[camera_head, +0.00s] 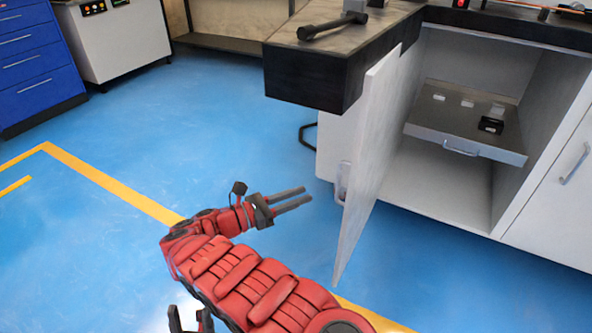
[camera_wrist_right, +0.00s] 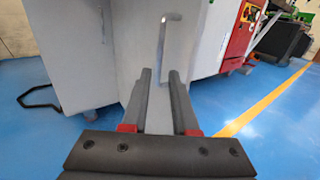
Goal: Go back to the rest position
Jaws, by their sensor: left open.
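My right gripper (camera_head: 306,195) is at the end of the red arm that comes in from the bottom. It points at the outer face of the open cabinet door (camera_head: 372,150), short of the door handle (camera_head: 343,182). Its two fingers are apart with nothing between them. In the right wrist view the fingers (camera_wrist_right: 160,74) frame the lower part of the grey handle (camera_wrist_right: 164,45) beyond them. My left gripper (camera_head: 190,318) shows at the bottom edge with its fingers apart and empty; the rest of that arm is out of view.
The open cabinet holds a pulled-out shelf (camera_head: 465,138) with a black block (camera_head: 491,125) and small white pieces. Blue drawers (camera_head: 38,60) stand far left. The blue floor (camera_head: 130,140) is clear.

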